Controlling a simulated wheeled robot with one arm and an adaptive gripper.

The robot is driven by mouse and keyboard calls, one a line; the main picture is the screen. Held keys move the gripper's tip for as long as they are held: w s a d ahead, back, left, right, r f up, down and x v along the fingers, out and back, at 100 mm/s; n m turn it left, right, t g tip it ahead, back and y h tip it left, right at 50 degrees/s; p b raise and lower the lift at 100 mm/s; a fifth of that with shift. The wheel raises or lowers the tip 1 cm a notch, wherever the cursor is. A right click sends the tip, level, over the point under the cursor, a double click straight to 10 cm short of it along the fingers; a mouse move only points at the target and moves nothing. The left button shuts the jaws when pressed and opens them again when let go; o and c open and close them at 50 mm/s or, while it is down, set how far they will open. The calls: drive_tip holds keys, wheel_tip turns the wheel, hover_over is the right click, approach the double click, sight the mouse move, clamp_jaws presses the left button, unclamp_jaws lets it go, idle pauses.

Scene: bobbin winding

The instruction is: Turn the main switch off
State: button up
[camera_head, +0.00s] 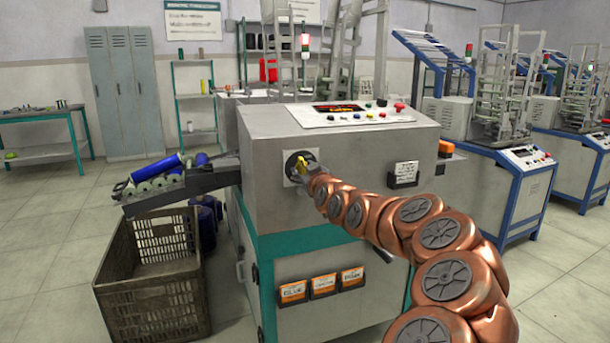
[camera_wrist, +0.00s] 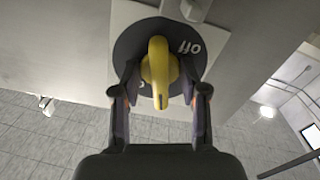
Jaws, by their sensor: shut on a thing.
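Another label at lower left is mostly hidden. My gripper (camera_wrist: 159,85) has one finger on each side of the knob and is shut on it. In the head view my gripper (camera_head: 308,172) reaches the switch from the right.
A control panel (camera_head: 350,115) with buttons tops the cabinet. A chute (camera_head: 190,185) holding blue bobbins sticks out at left, above a brown crate (camera_head: 150,295). Orange-labelled bins (camera_head: 323,285) are on the front. Similar blue-framed machines stand at right. Floor is open at far left.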

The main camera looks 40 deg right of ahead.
drive_tip(key=shift+n+b, duration=0.9)
drive_tip(key=shift+b, duration=0.1)
drive_tip(key=shift+n+b, duration=0.35)
drive_tip(key=shift+n, duration=0.75)
drive_tip(key=shift+b, duration=0.3)
drive_tip(key=shift+n+b, duration=0.35)
drive_tip(key=shift+n, duration=0.25)
drive_tip(key=shift+r+n+b, duration=0.1)
drive_tip(key=shift+n+b, duration=0.2)
drive_tip(key=shift+n, duration=0.9)
